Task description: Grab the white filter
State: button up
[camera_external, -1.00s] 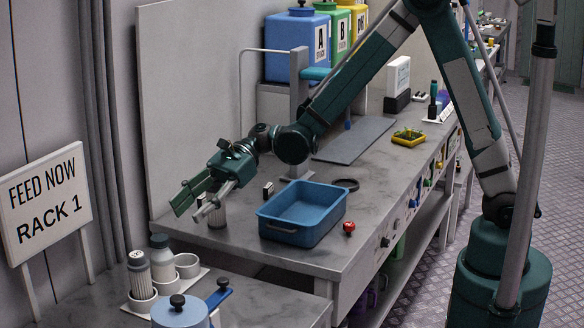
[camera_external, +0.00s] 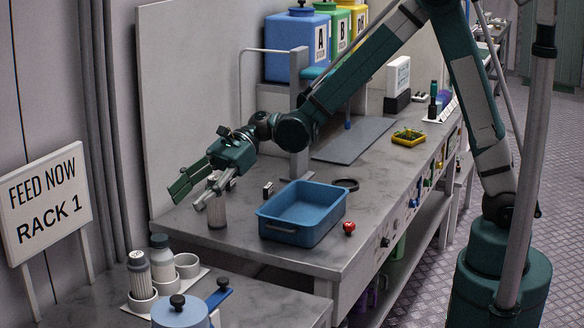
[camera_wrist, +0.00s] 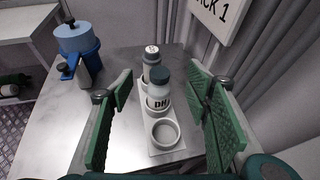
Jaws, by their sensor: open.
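My gripper (camera_external: 190,190) is open and empty, its green jaws (camera_wrist: 157,115) spread apart in the wrist view. In the external view a pale grey-white cylinder (camera_external: 217,211) stands upright on the bench, just below and partly behind the fingers; I cannot tell for sure that it is the white filter. I cannot make out this cylinder in the wrist view. A white box-shaped unit (camera_external: 398,76) with a dark base stands further back on the bench.
A blue tray (camera_external: 284,232) sits right of the cylinder, beside a red knob-like item (camera_external: 349,228). On the lower front table, a white holder (camera_wrist: 167,147) carries capped bottles (camera_wrist: 159,88) and an empty ring cup (camera_wrist: 164,133). A blue lidded pot (camera_external: 181,314) stands nearby.

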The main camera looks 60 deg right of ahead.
jog(key=r, duration=0.2)
jog(key=n+g+h+p, duration=0.3)
jog(key=n+h+p, duration=0.1)
jog(key=h+p, duration=1)
send_near(215, 178)
jog(key=shift+y, duration=0.4)
jog(key=f, duration=0.3)
jog(key=d+f, duration=0.1)
jog(key=f, duration=0.1)
jog(key=shift+w+f+p, duration=0.2)
jog(key=shift+p, duration=0.2)
notch_tip(215, 178, down, 6)
jog(key=shift+r, duration=0.2)
jog(key=shift+f, duration=0.55)
jog(key=shift+f, duration=0.1)
jog(key=shift+f, duration=1.2)
